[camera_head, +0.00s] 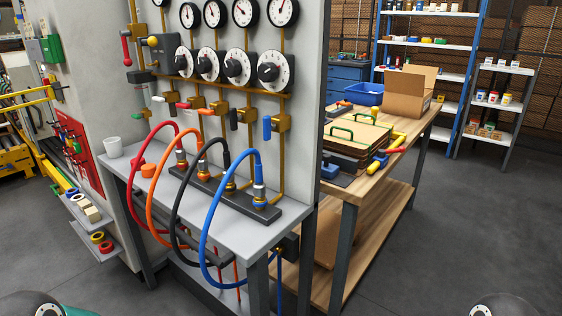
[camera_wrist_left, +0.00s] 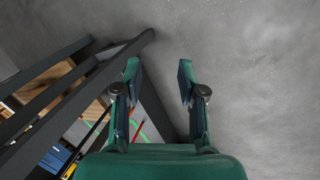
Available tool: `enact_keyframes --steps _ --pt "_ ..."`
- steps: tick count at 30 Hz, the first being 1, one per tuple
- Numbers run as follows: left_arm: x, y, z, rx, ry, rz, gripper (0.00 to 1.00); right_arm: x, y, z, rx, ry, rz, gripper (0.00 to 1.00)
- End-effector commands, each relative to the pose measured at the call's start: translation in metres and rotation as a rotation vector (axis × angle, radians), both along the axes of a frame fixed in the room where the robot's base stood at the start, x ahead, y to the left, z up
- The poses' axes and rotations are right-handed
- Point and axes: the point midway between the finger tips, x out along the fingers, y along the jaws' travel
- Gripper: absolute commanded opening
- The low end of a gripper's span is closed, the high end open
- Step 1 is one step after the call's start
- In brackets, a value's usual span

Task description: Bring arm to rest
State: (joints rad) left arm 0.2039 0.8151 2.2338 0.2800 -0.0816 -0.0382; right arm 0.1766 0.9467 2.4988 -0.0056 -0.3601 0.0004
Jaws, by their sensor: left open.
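My left gripper (camera_wrist_left: 158,75) shows in the left wrist view with its two green and dark fingers spread apart and nothing between them. Grey floor and the edge of a dark frame lie behind it. In the head view only a rounded part of my left arm (camera_head: 32,305) shows at the bottom left corner; its gripper is out of that picture. A similar rounded part of my right arm (camera_head: 497,305) shows at the bottom right. My right gripper is not in view.
A grey bench (camera_head: 140,168) with colored hoses and gauges stands ahead. A wooden workbench (camera_head: 408,130) with a cardboard box (camera_head: 405,93) is behind it. Dark bars (camera_wrist_left: 60,110) fill the left of the wrist view. The floor (camera_head: 450,220) at the right is clear.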

Motion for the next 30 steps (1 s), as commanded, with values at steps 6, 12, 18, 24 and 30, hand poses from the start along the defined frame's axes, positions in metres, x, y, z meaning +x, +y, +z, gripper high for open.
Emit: enact_keyframes --steps 6,12,18,24,30 --pt "-0.089 -0.035 -0.026 -0.002 0.026 -0.234 0.40 0.000 0.000 0.000 0.000 0.000 0.000 0.40" --pt "-0.110 -0.048 0.010 -0.019 0.014 -0.301 0.40 0.000 0.000 0.036 0.000 -0.001 0.000 0.40" --pt "-0.110 -0.048 0.057 -0.020 0.014 -0.300 0.40 0.000 0.000 0.084 0.000 0.000 0.000 0.40" --pt "-0.109 -0.048 0.125 -0.018 0.014 -0.298 0.40 0.000 0.000 0.152 0.000 0.000 0.000 0.40" --pt "-0.109 -0.047 0.174 -0.019 0.015 -0.298 0.40 0.000 0.000 0.201 0.000 0.000 0.000 0.40"
